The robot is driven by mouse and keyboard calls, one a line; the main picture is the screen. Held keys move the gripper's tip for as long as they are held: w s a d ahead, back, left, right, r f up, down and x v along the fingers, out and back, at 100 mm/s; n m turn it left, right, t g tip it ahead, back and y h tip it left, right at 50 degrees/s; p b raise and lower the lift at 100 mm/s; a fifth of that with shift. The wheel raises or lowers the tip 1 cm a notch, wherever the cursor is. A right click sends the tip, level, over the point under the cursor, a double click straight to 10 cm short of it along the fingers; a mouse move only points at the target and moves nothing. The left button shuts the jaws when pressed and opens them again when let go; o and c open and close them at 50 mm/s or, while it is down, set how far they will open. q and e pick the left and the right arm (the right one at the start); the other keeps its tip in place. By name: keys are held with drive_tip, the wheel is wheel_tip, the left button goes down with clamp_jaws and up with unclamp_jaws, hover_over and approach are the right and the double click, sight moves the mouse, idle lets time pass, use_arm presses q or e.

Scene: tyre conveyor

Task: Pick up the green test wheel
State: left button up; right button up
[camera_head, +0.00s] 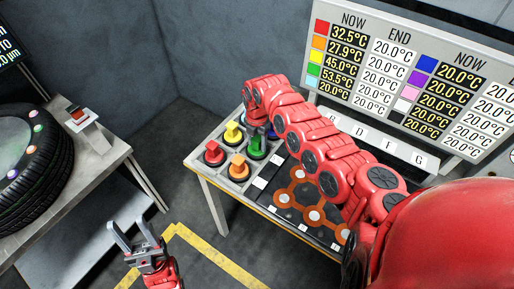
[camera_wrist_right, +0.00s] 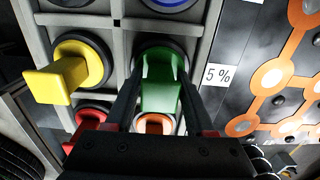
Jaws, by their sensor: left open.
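The green test wheel (camera_head: 256,147) sits in a compartment of the grey rack on the table, with its green handle upright. In the right wrist view the green handle (camera_wrist_right: 163,90) lies between the two dark fingers of my right gripper (camera_wrist_right: 160,82), one on each side. Whether the fingers press on it I cannot tell. In the head view my right arm reaches over the table to the rack, and its gripper is hidden. My left gripper (camera_head: 139,237) is open and empty, above the floor at the lower left.
Yellow (camera_head: 233,132), red (camera_head: 213,153) and orange (camera_head: 237,168) test wheels stand close around the green one. A blue one (camera_wrist_right: 172,3) shows behind it. The orange-marked board (camera_head: 303,207) lies to the right. A large tyre (camera_head: 55,165) stands on the left bench.

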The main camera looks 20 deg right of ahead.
clamp_jaws()
